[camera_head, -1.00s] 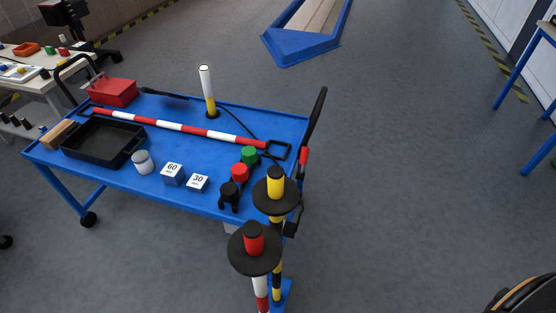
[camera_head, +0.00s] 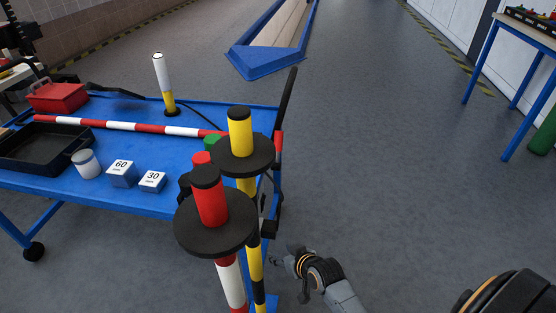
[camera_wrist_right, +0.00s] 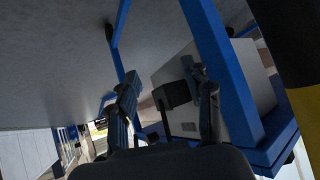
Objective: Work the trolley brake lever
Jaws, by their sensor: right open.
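The blue trolley (camera_head: 140,200) stands at left in the head view. At its right end a red grip (camera_head: 278,147) sits on a dark upright lever, partly hidden by the posts; I cannot tell for certain that it is the brake lever. My right gripper (camera_head: 281,258) is low beside that end, right of the posts. In the right wrist view its two fingers (camera_wrist_right: 166,100) are apart. A black block (camera_wrist_right: 172,94) shows between and beyond them, near a grey box (camera_wrist_right: 190,120); contact cannot be told. My left gripper is not in view.
Two striped posts, with a red top (camera_head: 210,200) and a yellow top (camera_head: 240,132), stand close left of my right gripper. The blue trolley frame (camera_wrist_right: 222,80) is close in the wrist view. Open floor (camera_head: 400,180) lies to the right.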

